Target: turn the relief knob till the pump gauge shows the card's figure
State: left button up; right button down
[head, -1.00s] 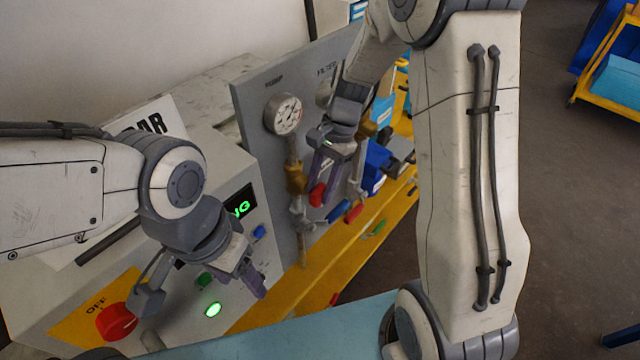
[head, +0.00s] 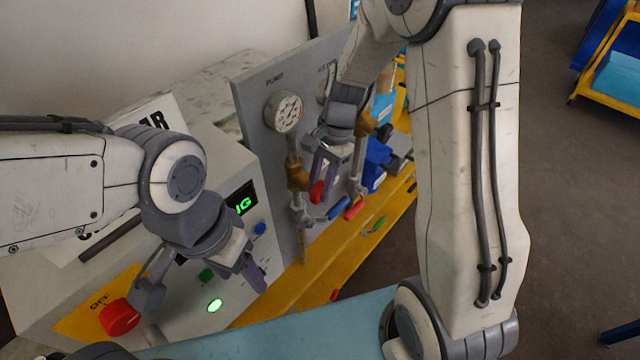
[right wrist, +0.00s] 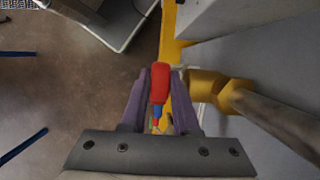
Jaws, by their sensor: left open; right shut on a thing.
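The pump gauge (head: 284,112) is a round white dial under the word PUMP on the grey panel. Its needle is too small to read. A white card (head: 150,120) ending in "AR" stands at the left, its figure hidden behind my left arm. My right gripper (head: 322,184) is shut on a red knob (head: 317,193) beside the brass fitting below the gauge. In the right wrist view the red knob (right wrist: 160,80) sits between the purple fingers, with a brass fitting (right wrist: 205,85) to the right. My left gripper (head: 250,272) is open and empty in front of the console.
The console has a red OFF knob (head: 120,317), a lit green button (head: 214,305), a blue button (head: 260,228) and a green-lit display (head: 243,206). Blue (head: 338,208) and red (head: 355,209) handles are close right of the gripped knob. A yellow rail (head: 300,285) runs below.

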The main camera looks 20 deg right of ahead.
jog(key=c, duration=0.9)
grip_release()
jog(key=shift+c, duration=0.2)
jog(key=shift+r, duration=0.1)
jog(key=b+v, duration=0.2)
jog(key=v, duration=0.8)
jog(key=shift+r, duration=0.1)
